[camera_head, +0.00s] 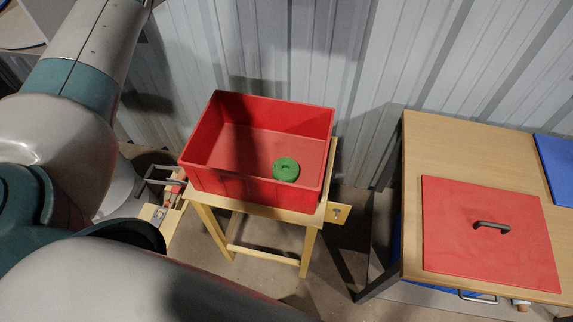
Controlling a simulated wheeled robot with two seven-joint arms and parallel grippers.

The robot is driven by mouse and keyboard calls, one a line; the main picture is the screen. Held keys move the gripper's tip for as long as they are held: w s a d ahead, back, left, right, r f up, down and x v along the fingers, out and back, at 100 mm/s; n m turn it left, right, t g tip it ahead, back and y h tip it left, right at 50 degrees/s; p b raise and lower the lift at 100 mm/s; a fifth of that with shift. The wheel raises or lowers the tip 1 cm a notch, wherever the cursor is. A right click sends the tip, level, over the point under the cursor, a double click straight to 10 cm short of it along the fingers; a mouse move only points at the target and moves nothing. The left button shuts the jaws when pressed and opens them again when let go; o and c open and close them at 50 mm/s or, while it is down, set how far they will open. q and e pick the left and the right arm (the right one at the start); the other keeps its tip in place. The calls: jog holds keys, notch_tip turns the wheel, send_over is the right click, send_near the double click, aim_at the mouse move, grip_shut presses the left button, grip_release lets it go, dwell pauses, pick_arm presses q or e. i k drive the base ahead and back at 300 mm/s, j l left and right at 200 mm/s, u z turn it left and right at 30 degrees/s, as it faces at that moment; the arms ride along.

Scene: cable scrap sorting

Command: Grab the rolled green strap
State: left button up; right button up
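The rolled green strap (286,169) is a small round coil with a hole in its middle. It lies flat on the floor of the open red bin (240,190), near the front right part. Nothing touches the strap except the bin. Large parts of my arms fill the left side and the bottom left of the head view.
The bin stands on a small wooden stool (304,256) before a corrugated metal wall (350,60). A wooden table (440,135) at right bears a red lid (460,225) with a dark handle and a blue lid (560,165). A gap separates stool and table.

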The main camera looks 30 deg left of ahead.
aim_at(285, 170)
jog(key=k+l, duration=0.2)
jog(key=k, duration=0.3)
jog(key=k+l, duration=0.15)
jog(key=k, duration=0.3)
jog(key=k+l, duration=0.2)
jog(key=k, duration=0.3)
